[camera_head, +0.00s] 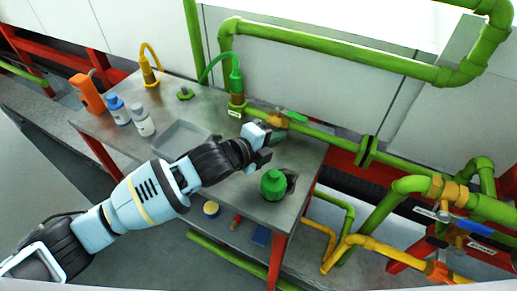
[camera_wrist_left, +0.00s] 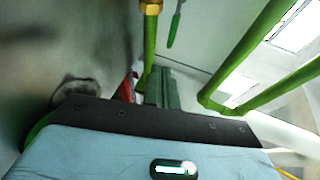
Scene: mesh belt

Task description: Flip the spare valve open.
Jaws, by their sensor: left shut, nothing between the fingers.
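A brass valve (camera_head: 278,121) with a green lever (camera_head: 292,115) sits on the green pipe at the back edge of the steel table. The lever points right, roughly along the pipe. In the wrist view the brass valve body (camera_wrist_left: 151,7) is at the top edge, with the green lever (camera_wrist_left: 174,28) just right of the pipe. My left gripper (camera_head: 270,139) is shut and empty, just in front of this valve; its closed fingers (camera_wrist_left: 162,88) appear apart from the lever in the wrist view. A white tag (camera_head: 234,113) is on the pipe, its text unreadable. My right gripper is out of view.
On the steel table (camera_head: 225,180) are a grey tray (camera_head: 183,138), two bottles (camera_head: 118,110), an orange container (camera_head: 87,93) and a green bottle (camera_head: 273,184) near my gripper. Another valve with a blue lever (camera_head: 474,228) is at the right. Green pipes (camera_head: 330,46) run behind.

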